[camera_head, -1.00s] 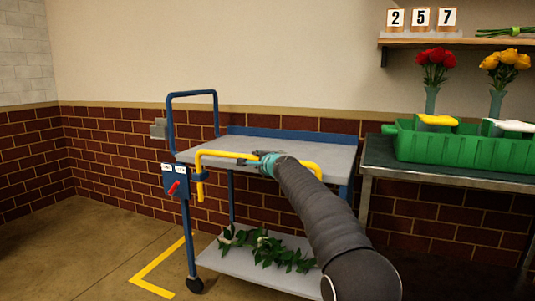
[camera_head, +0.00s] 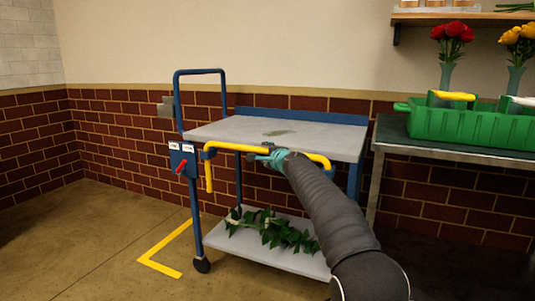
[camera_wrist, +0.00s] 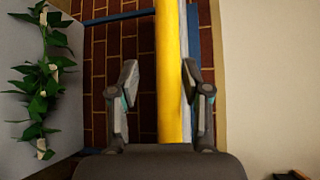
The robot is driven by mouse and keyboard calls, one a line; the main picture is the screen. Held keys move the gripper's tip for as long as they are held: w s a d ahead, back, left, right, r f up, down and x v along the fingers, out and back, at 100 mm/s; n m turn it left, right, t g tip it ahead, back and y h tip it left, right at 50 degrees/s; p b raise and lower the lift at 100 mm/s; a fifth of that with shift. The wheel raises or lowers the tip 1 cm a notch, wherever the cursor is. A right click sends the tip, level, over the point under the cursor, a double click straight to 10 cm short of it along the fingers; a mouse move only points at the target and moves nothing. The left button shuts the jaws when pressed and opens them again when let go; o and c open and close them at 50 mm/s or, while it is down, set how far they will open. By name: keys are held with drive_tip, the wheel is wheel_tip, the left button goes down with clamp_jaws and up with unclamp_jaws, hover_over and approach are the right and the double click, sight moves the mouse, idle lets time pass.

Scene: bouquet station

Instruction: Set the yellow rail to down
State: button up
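The yellow rail (camera_head: 225,146) runs along the front of the blue and grey cart, about level with the edge of its top shelf (camera_head: 225,132). Its left end bends down and hangs beside the shelf. My gripper (camera_head: 268,156) is at the middle of the rail. In the wrist view the rail (camera_wrist: 169,70) passes between the two fingers of my gripper (camera_wrist: 158,85). The fingers are apart, with a gap on the left; the right finger is close to the rail, and contact cannot be told.
A blue box with a red lever (camera_head: 181,166) is on the cart's left post. Leafy garland (camera_head: 275,230) lies on the lower shelf (camera_head: 270,258). A table (camera_head: 395,141) with a green crate (camera_head: 470,126) stands at right. Floor at left is free.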

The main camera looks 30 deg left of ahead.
drive_tip(key=shift+s+r, duration=0.15)
drive_tip(key=shift+s+d+r, duration=0.15)
drive_tip(key=shift+s+d, duration=0.25)
drive_tip(key=shift+d, duration=0.15)
drive_tip(key=v, duration=1)
drive_tip(key=shift+d, duration=0.2)
drive_tip(key=shift+s, duration=0.1)
